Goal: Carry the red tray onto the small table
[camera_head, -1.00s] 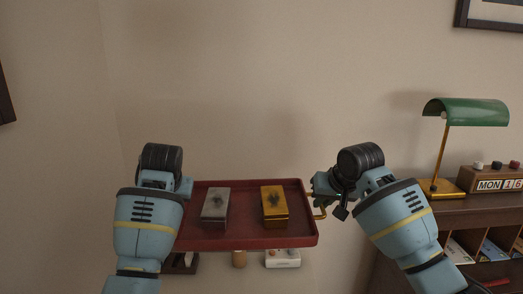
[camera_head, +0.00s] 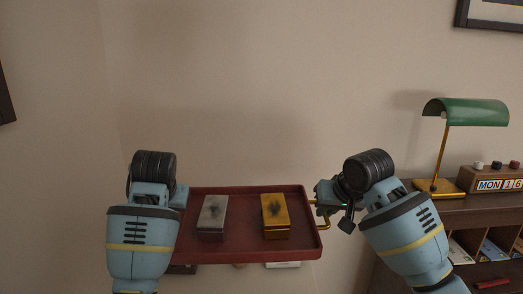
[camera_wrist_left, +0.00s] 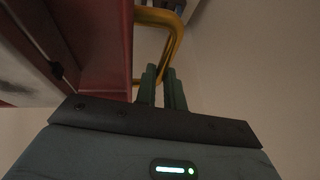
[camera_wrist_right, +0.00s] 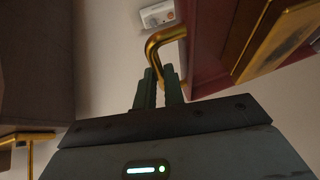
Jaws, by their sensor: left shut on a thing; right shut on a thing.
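The red tray (camera_head: 255,249) is held up level between my two arms in the head view. A silver box (camera_head: 212,216) and a gold box (camera_head: 275,215) stand on it. My right gripper (camera_head: 322,207) is shut on the tray's brass handle at the right end; that handle also shows in the right wrist view (camera_wrist_right: 157,42). My left gripper (camera_wrist_left: 161,78) is shut on the other brass handle (camera_wrist_left: 172,48), seen in the left wrist view; in the head view my left arm hides it. The small table's top is not clearly visible, mostly hidden below the tray.
A dark wooden desk (camera_head: 470,208) stands at the right with a green-shaded lamp (camera_head: 466,112), a date block (camera_head: 492,180) and compartments with papers. A white item (camera_head: 283,265) peeks out below the tray's front edge. A plain wall is behind.

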